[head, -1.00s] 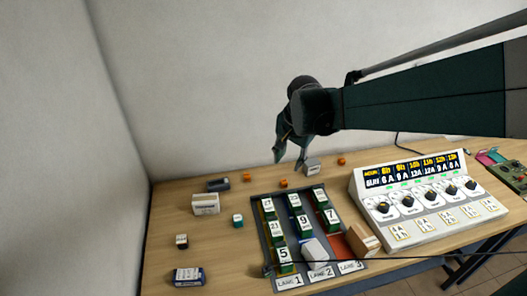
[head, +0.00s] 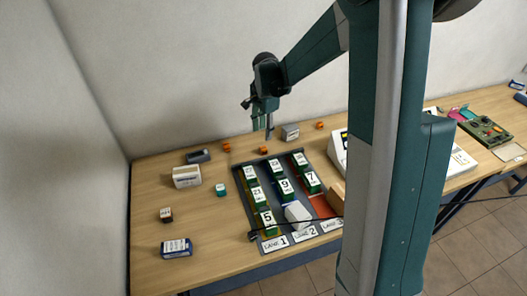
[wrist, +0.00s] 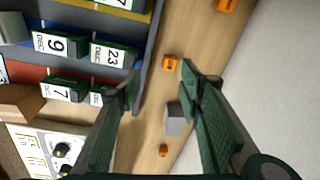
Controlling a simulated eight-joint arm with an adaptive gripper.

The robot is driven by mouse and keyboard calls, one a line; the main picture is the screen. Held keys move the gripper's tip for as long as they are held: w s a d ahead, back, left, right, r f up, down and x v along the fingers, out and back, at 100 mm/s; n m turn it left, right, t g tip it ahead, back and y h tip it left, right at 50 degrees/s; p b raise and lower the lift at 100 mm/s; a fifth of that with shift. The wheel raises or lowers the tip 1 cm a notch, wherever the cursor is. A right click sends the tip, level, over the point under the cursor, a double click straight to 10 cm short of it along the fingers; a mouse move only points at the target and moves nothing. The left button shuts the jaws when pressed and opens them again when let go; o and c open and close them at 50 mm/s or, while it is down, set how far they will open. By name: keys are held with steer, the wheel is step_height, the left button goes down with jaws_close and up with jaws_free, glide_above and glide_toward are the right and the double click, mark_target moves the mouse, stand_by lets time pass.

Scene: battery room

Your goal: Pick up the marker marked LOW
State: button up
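Small orange blocks stand at the back of the table: one at left (head: 227,147), one in the middle (head: 263,150) and one at right (head: 320,125). In the wrist view they show at the top (wrist: 226,5), centre (wrist: 170,63) and bottom (wrist: 163,150). Their markings are too small to read, so I cannot tell which thing is marked LOW. A teal block (head: 221,190) and a brown-and-black block (head: 166,215) stand further left. My gripper (head: 264,128) hangs above the back of the table. Its fingers (wrist: 158,82) are spread, with nothing between them.
A tray (head: 243,215) of numbered green blocks in lanes fills the middle. A grey box (head: 290,132) stands behind it, near my gripper. A white box (head: 187,176), dark box (head: 198,156) and blue box (head: 176,247) stand left. My arm partly hides the control panel (head: 338,150).

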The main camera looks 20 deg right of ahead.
steer(key=m+g, duration=0.1)
steer(key=m, duration=0.1)
glide_above(264, 148)
step_height(264, 148, down, 7)
steer(key=shift+f, duration=0.1)
steer(key=shift+f, duration=1.25)
steer(key=shift+f, duration=0.1)
steer(key=shift+w+f, duration=0.1)
steer(key=shift+f, duration=2.45)
steer(key=shift+c, duration=0.5)
steer(key=c, duration=0.8)
